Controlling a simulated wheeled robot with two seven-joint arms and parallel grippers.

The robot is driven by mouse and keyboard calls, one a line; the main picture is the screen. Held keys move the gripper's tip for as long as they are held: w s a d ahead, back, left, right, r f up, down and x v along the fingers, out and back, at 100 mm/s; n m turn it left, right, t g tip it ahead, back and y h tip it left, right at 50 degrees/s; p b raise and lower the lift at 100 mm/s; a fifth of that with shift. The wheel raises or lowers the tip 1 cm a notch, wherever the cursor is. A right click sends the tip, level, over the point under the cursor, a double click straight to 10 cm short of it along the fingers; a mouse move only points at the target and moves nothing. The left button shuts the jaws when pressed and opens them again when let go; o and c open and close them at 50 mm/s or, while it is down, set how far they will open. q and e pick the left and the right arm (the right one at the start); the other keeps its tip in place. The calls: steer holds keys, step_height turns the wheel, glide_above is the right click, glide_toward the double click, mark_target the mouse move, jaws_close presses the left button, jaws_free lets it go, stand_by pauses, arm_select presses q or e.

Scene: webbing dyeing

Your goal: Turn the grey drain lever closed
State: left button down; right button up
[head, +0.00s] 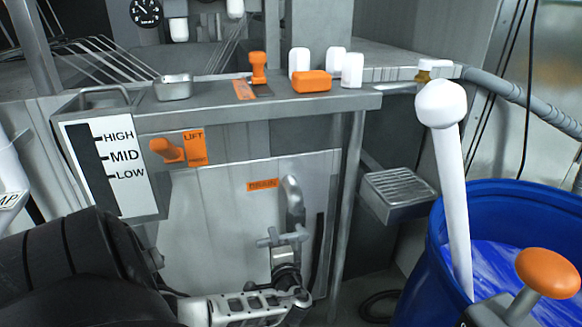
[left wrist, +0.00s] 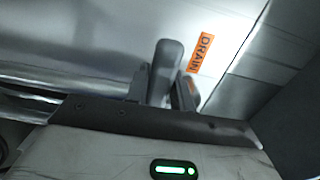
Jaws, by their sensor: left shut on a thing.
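The grey drain lever (head: 293,196) is on the metal front panel, just right of the orange DRAIN label (head: 262,184). Its curved upper part shows above my left gripper (head: 284,238), and its lower part is hidden by the gripper. My left arm comes in from the lower left, and the gripper is shut on the lever. In the left wrist view the lever (left wrist: 168,62) stands between the two fingers (left wrist: 163,92), with the DRAIN label (left wrist: 201,52) to its right. My right gripper is not in view.
An orange LIFT handle (head: 167,150) and a HIGH/MID/LOW gauge (head: 112,165) are left of the lever. A ledge (head: 210,112) with white and orange parts runs above. A blue barrel (head: 437,240) with a white paddle (head: 455,190) and a small grated tray (head: 400,192) are at right.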

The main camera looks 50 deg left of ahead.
arm_select(q)
steer(key=shift+r, duration=0.1)
stand_by(0.3)
steer(key=c, duration=1.2)
jaws_free()
steer(key=p+v, duration=0.1)
steer(key=v, duration=1.5)
steer(key=shift+s, duration=0.1)
